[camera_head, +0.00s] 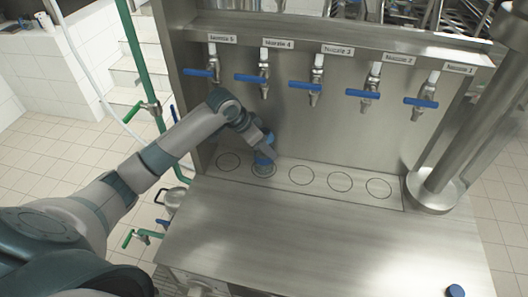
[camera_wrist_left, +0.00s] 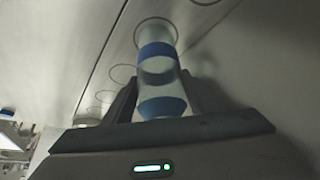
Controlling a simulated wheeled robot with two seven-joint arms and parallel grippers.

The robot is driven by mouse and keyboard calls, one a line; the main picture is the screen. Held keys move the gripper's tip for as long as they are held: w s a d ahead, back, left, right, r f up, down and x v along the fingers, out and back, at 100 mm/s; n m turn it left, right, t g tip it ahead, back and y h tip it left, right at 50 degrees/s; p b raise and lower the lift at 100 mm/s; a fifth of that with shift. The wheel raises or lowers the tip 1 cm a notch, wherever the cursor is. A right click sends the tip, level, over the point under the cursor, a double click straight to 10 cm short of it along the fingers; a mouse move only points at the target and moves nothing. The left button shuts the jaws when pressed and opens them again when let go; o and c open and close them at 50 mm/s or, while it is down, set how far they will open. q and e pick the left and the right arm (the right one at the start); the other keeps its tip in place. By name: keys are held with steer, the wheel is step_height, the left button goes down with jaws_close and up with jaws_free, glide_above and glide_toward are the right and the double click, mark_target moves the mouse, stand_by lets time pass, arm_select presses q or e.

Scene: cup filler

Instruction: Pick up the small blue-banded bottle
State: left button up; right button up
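The small blue-banded bottle (camera_wrist_left: 158,65) has a pale body with blue bands. In the left wrist view it lies between the two fingers of my left gripper (camera_wrist_left: 158,88), which sit close against its sides. Its far end is at a ring marked on the steel surface. In the head view the bottle (camera_head: 264,167) is over the ring below Nozzle 4, partly hidden by my left gripper (camera_head: 262,154). The bottle appears upright. My right gripper is not in view.
Several taps with blue handles (camera_head: 313,85) hang from the steel back panel (camera_head: 300,130) above the row of rings. A blue round-topped object (camera_head: 456,290) is at the front right. A steel column (camera_head: 455,150) stands at the right.

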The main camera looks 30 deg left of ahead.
arm_select(q)
steer(key=shift+r, duration=0.1)
steer(key=c, duration=0.8)
steer(key=shift+o, duration=0.2)
steer(key=shift+r, duration=0.1)
steer(key=s+a+r+b, duration=0.1)
steer(key=s+a+b, duration=0.3)
steer(key=s, duration=0.3)
steer(key=s+a+r+b, duration=0.2)
steer(key=s+a+b, duration=0.3)
steer(key=s, duration=0.3)
steer(key=shift+s+b, duration=0.2)
steer(key=shift+b, duration=0.3)
steer(key=shift+r, duration=0.1)
